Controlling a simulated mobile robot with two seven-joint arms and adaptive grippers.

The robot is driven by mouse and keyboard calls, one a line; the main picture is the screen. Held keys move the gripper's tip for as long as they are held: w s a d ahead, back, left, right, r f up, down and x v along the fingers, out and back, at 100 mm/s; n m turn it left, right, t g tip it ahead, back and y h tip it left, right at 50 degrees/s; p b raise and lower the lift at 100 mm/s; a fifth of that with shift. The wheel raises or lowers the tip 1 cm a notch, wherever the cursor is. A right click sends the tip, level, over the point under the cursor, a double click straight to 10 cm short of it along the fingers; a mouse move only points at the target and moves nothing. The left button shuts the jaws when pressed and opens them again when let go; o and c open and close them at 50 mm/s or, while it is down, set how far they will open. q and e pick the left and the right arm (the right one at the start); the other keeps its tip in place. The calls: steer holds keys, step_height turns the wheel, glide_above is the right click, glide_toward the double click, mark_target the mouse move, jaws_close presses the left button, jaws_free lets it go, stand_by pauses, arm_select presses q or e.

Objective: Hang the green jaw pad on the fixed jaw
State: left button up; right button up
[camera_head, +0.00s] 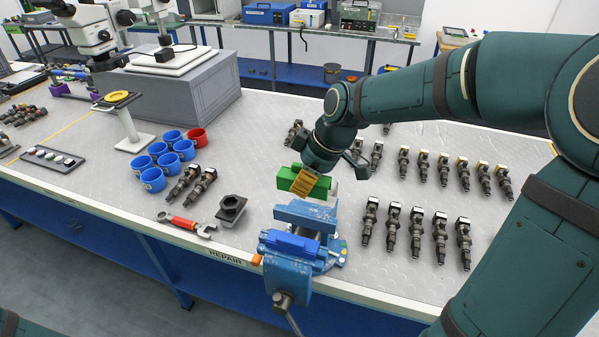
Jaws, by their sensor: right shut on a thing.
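The green jaw pad (286,178) is a bright green block. My right gripper (304,186) is shut on it, with a yellowish finger across its front face. The pad is just behind the blue bench vise (283,270) in the picture, apart from its jaws as far as I can see. The vise's rear jaw (306,214) lies just below the pad in the picture. A brighter blue block (290,243) sits at the vise's front jaw. I cannot tell for sure which jaw is fixed. My left gripper is out of view.
A black hexagonal part (231,209) and a red-handled wrench (186,224) lie left of the vise. Blue cups (153,179) and one red cup (197,137) stand further left. Rows of injectors (440,236) lie to the right. Bare worktop (265,130) shows behind the pad.

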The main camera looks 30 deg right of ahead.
mark_target(306, 213)
steer(key=shift+s+f+b, duration=0.25)
steer(key=shift+f+b, duration=0.2)
steer(key=shift+f, duration=0.2)
step_height(306, 213, down, 6)
steer(key=b, duration=0.4)
steer(key=shift+w+r, duration=0.15)
steer(key=shift+r, duration=0.1)
steer(key=shift+d+r, duration=0.1)
steer(key=shift+r, duration=0.05)
stand_by(0.4)
steer(key=shift+f+b, duration=0.65)
steer(key=shift+f, duration=0.15)
jaws_close()
steer(key=shift+f, duration=0.2)
steer(key=shift+f+b, duration=0.55)
steer(key=shift+b, duration=0.1)
steer(key=shift+f, duration=0.25)
